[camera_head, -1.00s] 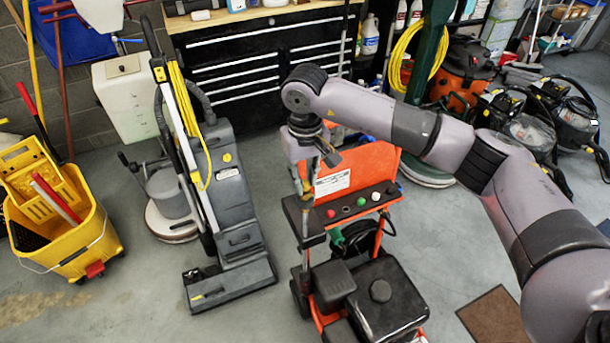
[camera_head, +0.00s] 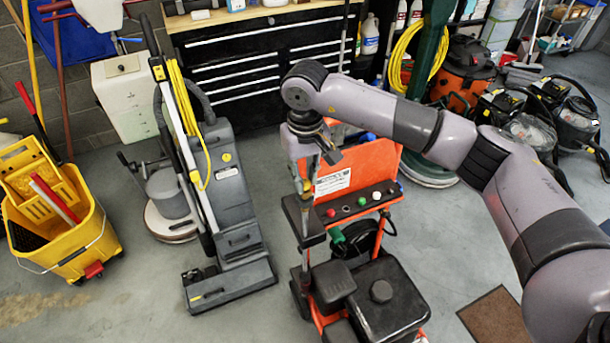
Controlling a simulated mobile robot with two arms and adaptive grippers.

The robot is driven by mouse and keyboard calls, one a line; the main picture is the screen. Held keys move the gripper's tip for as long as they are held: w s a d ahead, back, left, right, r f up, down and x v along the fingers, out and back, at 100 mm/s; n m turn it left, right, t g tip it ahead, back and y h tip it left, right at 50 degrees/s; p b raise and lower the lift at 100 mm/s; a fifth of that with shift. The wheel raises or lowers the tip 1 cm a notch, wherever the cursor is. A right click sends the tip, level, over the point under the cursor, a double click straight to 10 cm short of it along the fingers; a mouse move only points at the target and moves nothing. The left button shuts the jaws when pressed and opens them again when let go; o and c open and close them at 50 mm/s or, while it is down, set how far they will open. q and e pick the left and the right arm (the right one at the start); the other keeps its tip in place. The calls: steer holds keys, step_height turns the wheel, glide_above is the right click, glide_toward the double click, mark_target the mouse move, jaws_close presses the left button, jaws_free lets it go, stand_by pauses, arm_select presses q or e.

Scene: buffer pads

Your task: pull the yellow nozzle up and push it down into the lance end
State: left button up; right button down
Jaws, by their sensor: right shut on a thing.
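My right gripper (camera_head: 318,162) reaches down over the left side of the orange pressure washer (camera_head: 375,160). It is shut, and its fingers are small and partly hidden by my wrist. A small yellow piece, which looks like the yellow nozzle (camera_head: 306,187), shows just below the gripper at the top of the upright lance (camera_head: 305,238). The exact contact between nozzle, fingers and lance end is too small to make out. Red (camera_head: 331,213), green (camera_head: 361,201) and white (camera_head: 375,196) nozzles sit in the dark panel of the washer. My left gripper is out of view.
The washer's black engine (camera_head: 382,300) stands in front of the panel. A grey upright floor machine (camera_head: 235,200) is left of the lance, with a yellow mop bucket (camera_head: 75,235) further left. Bare floor lies between the floor machine and the washer.

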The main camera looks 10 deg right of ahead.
stand_by(0.6)
steer(key=shift+b, duration=0.55)
stand_by(0.5)
steer(key=shift+b, duration=0.45)
steer(key=shift+f+b, duration=0.55)
steer(key=c, duration=1.4)
jaws_free()
steer(key=shift+o, duration=0.2)
